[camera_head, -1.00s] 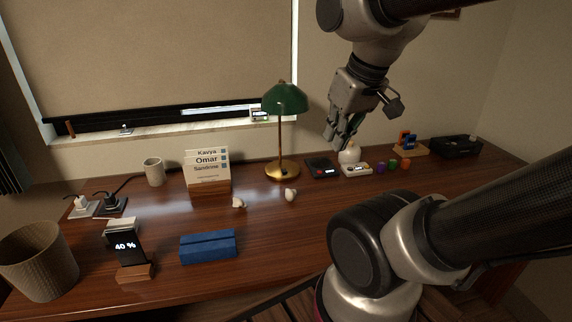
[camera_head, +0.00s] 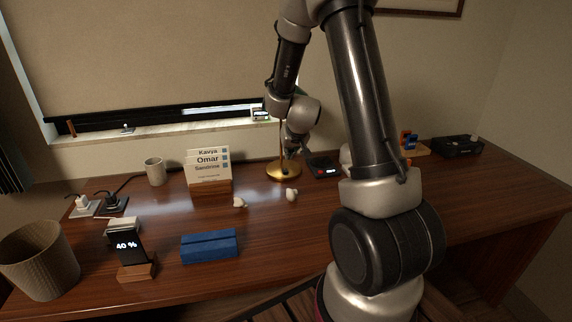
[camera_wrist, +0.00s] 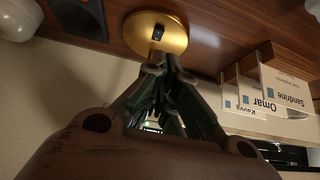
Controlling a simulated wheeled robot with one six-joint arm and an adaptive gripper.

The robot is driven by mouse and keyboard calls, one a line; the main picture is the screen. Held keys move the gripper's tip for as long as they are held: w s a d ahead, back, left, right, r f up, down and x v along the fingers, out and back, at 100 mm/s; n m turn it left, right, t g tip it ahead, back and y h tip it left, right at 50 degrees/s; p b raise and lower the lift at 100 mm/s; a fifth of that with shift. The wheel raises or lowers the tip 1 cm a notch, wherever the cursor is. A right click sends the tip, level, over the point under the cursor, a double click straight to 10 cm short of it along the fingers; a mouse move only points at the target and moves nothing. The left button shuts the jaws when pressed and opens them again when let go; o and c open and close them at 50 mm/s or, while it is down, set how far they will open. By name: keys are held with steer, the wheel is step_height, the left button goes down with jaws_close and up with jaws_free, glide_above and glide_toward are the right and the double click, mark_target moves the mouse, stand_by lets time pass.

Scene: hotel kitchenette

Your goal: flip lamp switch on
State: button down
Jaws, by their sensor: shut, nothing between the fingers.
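The lamp's round brass base (camera_head: 284,173) stands on the wooden desk, and part of its thin post shows above it. The green shade is hidden behind my arm in the head view. In the wrist view the base (camera_wrist: 184,46) lies just beyond my fingertips, with a small black rocker switch (camera_wrist: 157,33) on it. My gripper (camera_wrist: 157,66) is shut and empty, its tips short of the switch in that picture. I cannot tell whether they touch the base. In the head view my gripper (camera_head: 291,154) points down just above the base.
A black device with a lit display (camera_head: 325,167) stands close right of the lamp. A name card holder (camera_head: 208,186) and a mug (camera_head: 155,171) stand to the left. Two small pale objects (camera_head: 291,194) lie in front. A blue case (camera_head: 209,246) is nearer the front edge.

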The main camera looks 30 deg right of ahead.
mark_target(285, 170)
steer(key=shift+w+d+f, duration=0.25)
steer(key=shift+d+f, duration=0.15)
steer(key=shift+f, duration=0.3)
steer(key=shift+f, duration=0.1)
steer(key=x, duration=0.9)
steer(key=shift+w+d+f, duration=0.2)
steer(key=shift+w+f, duration=0.05)
steer(key=shift+w, duration=0.05)
steer(key=shift+s+a+f, duration=0.1)
steer(key=shift+s+f, duration=0.3)
steer(key=shift+f, duration=0.25)
steer(key=shift+r, duration=0.1)
